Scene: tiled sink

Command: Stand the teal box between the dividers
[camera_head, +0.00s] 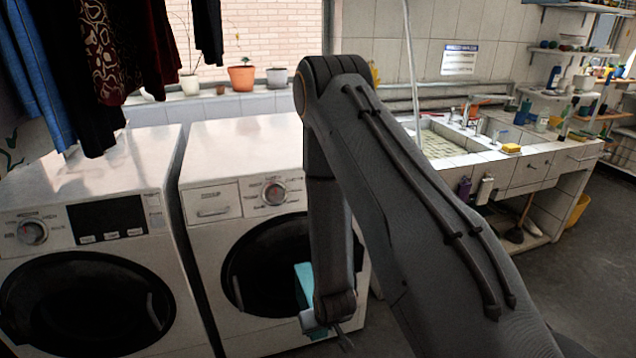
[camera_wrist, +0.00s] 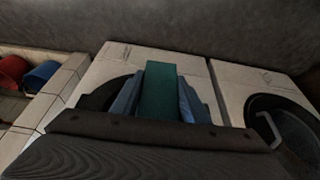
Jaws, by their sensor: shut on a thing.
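The teal box (camera_head: 304,285) shows partly in the head view, at the lower middle in front of the right washing machine, with my arm hiding the rest. My gripper (camera_head: 318,318) is beside it, low in the picture. In the wrist view the box (camera_wrist: 158,92) is a dark teal block standing out between the two blue fingers of my gripper (camera_wrist: 160,100), which is shut on it. The box is held in the air. I cannot make out any dividers in either view.
Two white washing machines (camera_head: 85,190) stand at the left, with clothes (camera_head: 110,50) hanging above. A tiled sink counter (camera_head: 530,158) with a yellow sponge (camera_head: 511,148) is at the right. Plant pots (camera_head: 241,78) line the window sill. Floor is open at the far right.

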